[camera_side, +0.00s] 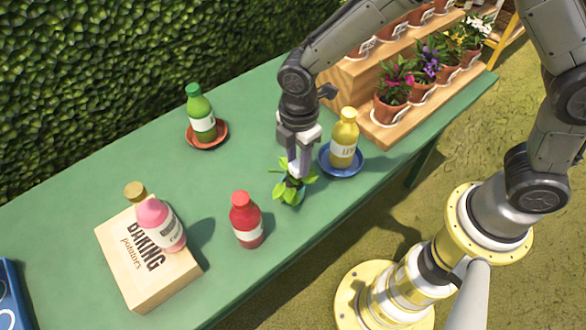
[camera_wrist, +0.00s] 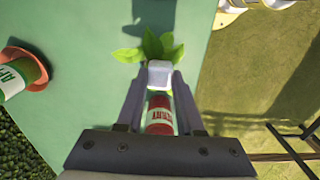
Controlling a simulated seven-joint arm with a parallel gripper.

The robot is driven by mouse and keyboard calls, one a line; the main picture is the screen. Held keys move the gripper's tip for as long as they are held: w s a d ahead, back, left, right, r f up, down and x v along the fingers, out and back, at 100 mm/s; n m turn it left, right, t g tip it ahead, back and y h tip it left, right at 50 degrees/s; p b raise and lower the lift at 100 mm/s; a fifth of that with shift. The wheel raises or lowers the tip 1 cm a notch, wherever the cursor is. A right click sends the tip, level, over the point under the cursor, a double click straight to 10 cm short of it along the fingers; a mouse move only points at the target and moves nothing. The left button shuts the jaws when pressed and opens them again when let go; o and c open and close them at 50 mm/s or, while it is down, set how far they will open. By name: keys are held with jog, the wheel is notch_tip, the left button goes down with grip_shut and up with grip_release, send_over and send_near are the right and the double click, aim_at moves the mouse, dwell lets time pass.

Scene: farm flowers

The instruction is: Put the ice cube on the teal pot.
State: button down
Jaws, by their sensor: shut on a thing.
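My gripper (camera_side: 298,168) points down and is shut on the ice cube. In the wrist view the pale, whitish ice cube (camera_wrist: 160,73) sits between my fingertips (camera_wrist: 159,88). The teal pot (camera_side: 291,192) stands on the green table, mostly hidden under the leaves of its plant (camera_side: 299,187). My fingertips are right above or among these leaves. In the wrist view the leaves (camera_wrist: 148,46) spread out behind the cube, and the pot is hidden there. I cannot tell whether the cube touches the pot or plant.
A yellow bottle (camera_side: 343,139) on a blue saucer (camera_side: 341,173) stands close right. A red bottle (camera_side: 245,220) stands front left. A green bottle (camera_side: 201,114) is on a terracotta saucer (camera_side: 206,142). Flower shelves (camera_side: 385,131) are behind.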

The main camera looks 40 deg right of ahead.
aim_at(293, 171)
jog(key=shift+w+a+f, duration=0.2)
jog(key=shift+w+f, duration=0.1)
jog(key=shift+f, duration=0.1)
jog(key=shift+w+f, duration=0.15)
jog(key=shift+f, duration=1.55)
jog(key=shift+f, duration=0.15)
jog(key=c, duration=0.5)
grip_release()
jog(key=shift+c, duration=0.2)
